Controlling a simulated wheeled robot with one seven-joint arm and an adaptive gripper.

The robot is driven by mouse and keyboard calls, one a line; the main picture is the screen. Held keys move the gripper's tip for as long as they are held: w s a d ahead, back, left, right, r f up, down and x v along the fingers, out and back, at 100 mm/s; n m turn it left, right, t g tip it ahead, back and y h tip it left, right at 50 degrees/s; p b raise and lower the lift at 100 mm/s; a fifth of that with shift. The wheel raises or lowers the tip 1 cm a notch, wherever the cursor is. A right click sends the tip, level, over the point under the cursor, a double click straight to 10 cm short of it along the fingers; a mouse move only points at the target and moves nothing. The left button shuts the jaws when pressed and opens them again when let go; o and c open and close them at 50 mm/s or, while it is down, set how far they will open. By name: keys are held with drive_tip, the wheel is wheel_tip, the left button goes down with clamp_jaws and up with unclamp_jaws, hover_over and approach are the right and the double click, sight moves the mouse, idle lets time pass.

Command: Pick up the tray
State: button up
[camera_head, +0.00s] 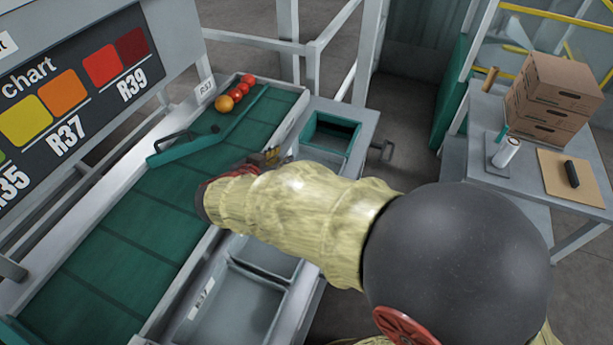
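Which thing is the tray is not clear from this view. Two grey open trays stand beside the belt at the lower middle: a nearer one (262,318) with a white label, and a farther one (262,271) partly hidden by my arm. A green-rimmed bin (349,148) with a dark inside is set in the grey bench beyond my arm. My arm in its yellowish sleeve reaches left over the trays to the belt's edge. Only a small part of my gripper (269,158) seems to show past the sleeve; its fingers are hidden, and nothing is visibly held.
Several red and orange tomatoes (237,95) lie at the far end of the green belt (110,235), beside a green diverter bar (205,138). A colour chart board (75,85) stands at left. Stacked cardboard boxes (553,95) and a clipboard (560,185) are on the right table.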

drive_tip(key=shift+c, duration=1.2)
clamp_jaws()
